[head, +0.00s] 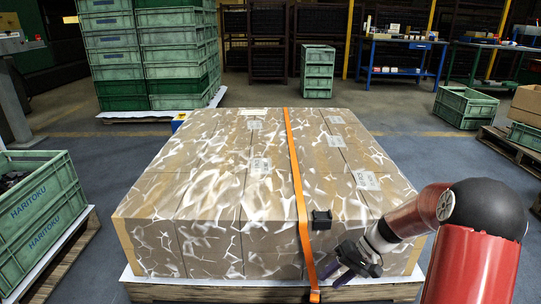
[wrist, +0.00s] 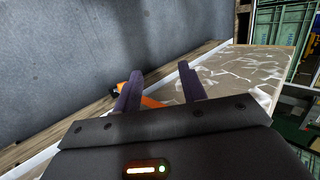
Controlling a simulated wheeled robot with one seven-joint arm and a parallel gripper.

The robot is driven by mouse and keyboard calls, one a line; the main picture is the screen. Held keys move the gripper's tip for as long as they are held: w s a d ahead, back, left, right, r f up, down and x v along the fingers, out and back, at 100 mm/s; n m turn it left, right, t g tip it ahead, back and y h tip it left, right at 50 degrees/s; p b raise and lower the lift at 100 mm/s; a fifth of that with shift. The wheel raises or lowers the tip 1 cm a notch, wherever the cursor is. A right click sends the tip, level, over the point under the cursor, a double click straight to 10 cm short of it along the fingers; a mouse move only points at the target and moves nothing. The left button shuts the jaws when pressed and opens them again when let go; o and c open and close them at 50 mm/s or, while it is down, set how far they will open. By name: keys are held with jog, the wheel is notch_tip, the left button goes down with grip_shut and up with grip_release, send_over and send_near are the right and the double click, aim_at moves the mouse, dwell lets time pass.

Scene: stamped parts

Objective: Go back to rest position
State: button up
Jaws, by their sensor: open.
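My arm reaches in from the lower right of the head view. My gripper (head: 333,276) is at the lower front of a large stack of cartons (head: 205,215), just right of an orange strap (head: 303,215). In the wrist view the two dark purple fingers of my gripper (wrist: 160,69) stand apart, with nothing seen held between them. Part of the orange strap (wrist: 152,102) shows behind and between the fingers; whether they touch it I cannot tell.
The cartons stand on a wooden pallet (head: 215,293) close to my gripper. Green crates (head: 40,212) stand at the left, with tall crate stacks (head: 172,55) behind. Another pallet (head: 510,146) and a blue bench (head: 402,45) are at the right. The grey floor (head: 430,165) between is clear.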

jog(key=s+a+r+t+h, duration=0.2)
jog(key=s+r+t+h, duration=0.55)
jog(key=s+r, duration=1.35)
notch_tip(320, 180, up, 12)
jog(key=p, duration=1.3)
jog(key=shift+s+r+m+h, duration=0.2)
jog(key=shift+s+m+h, duration=0.15)
jog(key=shift+s, duration=0.1)
jog(key=shift+g, duration=0.25)
